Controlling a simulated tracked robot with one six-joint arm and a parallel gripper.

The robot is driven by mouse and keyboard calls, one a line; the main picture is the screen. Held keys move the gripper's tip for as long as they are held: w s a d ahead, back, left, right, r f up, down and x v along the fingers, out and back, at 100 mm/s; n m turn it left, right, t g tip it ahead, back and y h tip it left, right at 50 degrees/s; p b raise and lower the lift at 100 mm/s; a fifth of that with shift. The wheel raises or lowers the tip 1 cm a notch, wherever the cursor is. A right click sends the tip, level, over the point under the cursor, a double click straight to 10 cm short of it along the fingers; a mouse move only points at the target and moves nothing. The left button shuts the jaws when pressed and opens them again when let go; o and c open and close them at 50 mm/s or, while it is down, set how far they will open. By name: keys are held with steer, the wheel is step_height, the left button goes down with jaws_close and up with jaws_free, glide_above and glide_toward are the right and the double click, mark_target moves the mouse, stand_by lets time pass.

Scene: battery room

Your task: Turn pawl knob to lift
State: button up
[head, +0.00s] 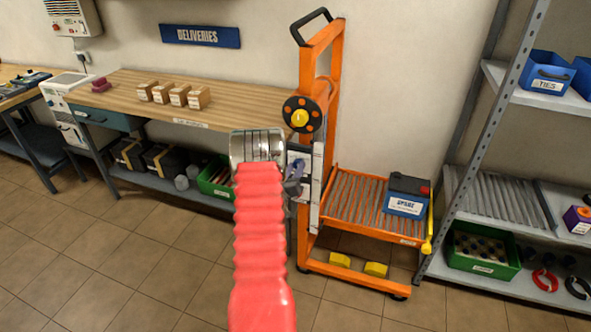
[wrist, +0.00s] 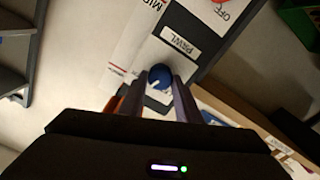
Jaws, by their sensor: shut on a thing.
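The pawl knob (wrist: 160,76) is a small round blue knob with a pale mark, below a white "PAWL" label (wrist: 181,43) on a dark panel. In the wrist view my gripper (wrist: 161,82) has its two fingers on either side of the knob, shut on it. In the head view my gripper (head: 296,180) is at the panel on the left post of the orange lift trolley (head: 318,130). My red arm and wrist partly cover the panel there, and the knob is hard to make out.
A dark hand wheel with a yellow hub (head: 300,117) is above the panel. A battery (head: 407,196) sits on the trolley's roller deck (head: 350,197). A wooden bench (head: 130,95) with several small boxes stands left. A grey shelf rack (head: 500,130) stands right. Floor in front is clear.

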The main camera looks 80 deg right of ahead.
steer(key=n, duration=0.6)
steer(key=shift+w+f+n, duration=0.1)
steer(key=shift+w+n, duration=0.1)
steer(key=shift+n, duration=0.1)
steer(key=n, duration=0.6)
steer(key=shift+w+f+n, duration=0.1)
steer(key=shift+f+n, duration=0.05)
steer(key=shift+n, duration=0.15)
steer(key=o, duration=0.8)
steer(key=shift+o, duration=1.3)
steer(key=shift+a, duration=0.1)
steer(key=w+a, duration=0.1)
steer(key=a, duration=1.2)
steer(key=shift+a, duration=0.3)
